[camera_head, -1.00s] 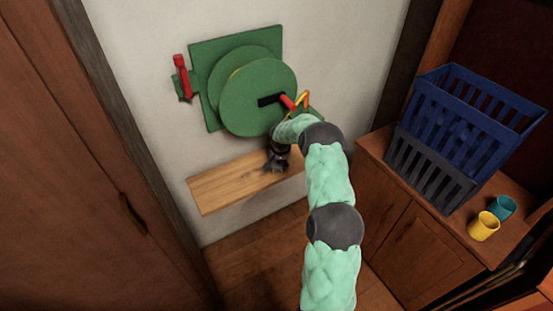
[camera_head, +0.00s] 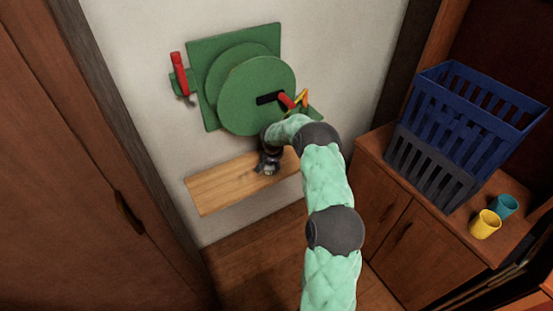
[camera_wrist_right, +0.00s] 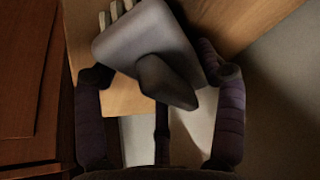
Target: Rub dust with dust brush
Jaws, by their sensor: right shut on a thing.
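A grey dust brush (camera_wrist_right: 150,40) shows in the right wrist view, with pale bristle tufts (camera_wrist_right: 115,12) at its upper left and a dark handle end pointing toward the camera. My right gripper (camera_wrist_right: 160,82) is shut on it, with dark fingers on either side. In the head view my right gripper (camera_head: 269,162) is just over the wooden shelf (camera_head: 225,185); the brush is hardly discernible there. The wrist view shows the shelf (camera_wrist_right: 95,90) behind the brush; contact cannot be told. I cannot make out any dust. My left gripper is not in view.
A green wheel-like device (camera_head: 245,95) with red handles is on the wall above the shelf. A cabinet at right bears a blue basket (camera_head: 465,110), a grey basket (camera_head: 430,170), a yellow cup (camera_head: 485,224) and a teal cup (camera_head: 504,206). A brown door (camera_head: 70,190) stands at left.

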